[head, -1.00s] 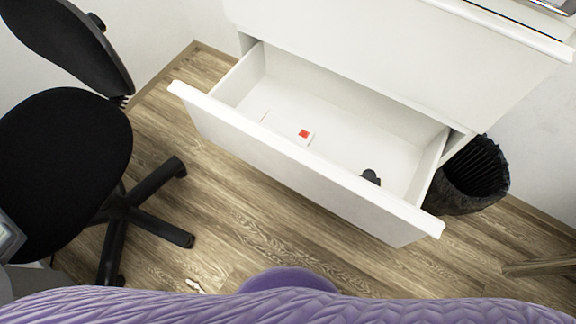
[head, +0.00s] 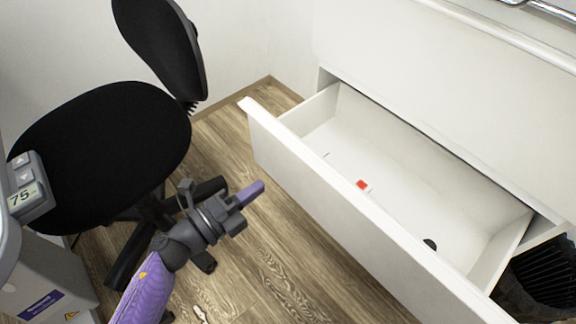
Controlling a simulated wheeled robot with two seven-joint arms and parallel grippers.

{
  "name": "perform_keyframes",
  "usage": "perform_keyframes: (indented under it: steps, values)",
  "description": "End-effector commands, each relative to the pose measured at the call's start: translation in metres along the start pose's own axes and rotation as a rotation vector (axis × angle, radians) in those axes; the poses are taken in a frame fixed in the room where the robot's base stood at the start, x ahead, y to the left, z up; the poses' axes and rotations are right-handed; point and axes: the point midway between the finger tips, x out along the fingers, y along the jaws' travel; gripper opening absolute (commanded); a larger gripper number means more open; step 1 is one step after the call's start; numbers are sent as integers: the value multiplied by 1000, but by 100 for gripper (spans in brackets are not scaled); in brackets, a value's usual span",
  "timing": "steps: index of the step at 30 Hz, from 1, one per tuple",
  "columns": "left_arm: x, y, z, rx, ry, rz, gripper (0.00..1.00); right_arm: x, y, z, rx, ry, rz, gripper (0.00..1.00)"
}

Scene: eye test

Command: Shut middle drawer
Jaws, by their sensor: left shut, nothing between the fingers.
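A white drawer (head: 350,200) stands pulled out of a white cabinet (head: 430,75) on the right. Its front panel faces the lower left. Inside lie a small white item with a red top (head: 362,185) and a small dark object (head: 430,244). My left gripper (head: 252,193) is shut and empty. In the picture it is left of the drawer front, with a strip of floor between them. My right gripper is not in view. No other drawer shows open.
A black office chair (head: 105,150) stands at the left, its base behind my left arm. A black bin (head: 545,275) stands at the lower right. Wood floor (head: 285,275) is clear before the drawer.

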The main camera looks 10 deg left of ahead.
Motion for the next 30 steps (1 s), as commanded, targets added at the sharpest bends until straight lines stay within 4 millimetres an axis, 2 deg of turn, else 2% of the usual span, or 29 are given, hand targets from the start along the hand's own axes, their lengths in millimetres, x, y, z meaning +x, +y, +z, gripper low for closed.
perform_keyframes:
  steps: [6,12,18,30]
  values:
    - [48,4,0,-4,-1,-1,0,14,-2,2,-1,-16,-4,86]
    - [78,3,0,-5,-1,1,0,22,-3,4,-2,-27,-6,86]
    - [88,1,0,-5,-2,1,0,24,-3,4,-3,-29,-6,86]
    - [88,0,0,-6,-2,2,0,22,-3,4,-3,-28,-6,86]
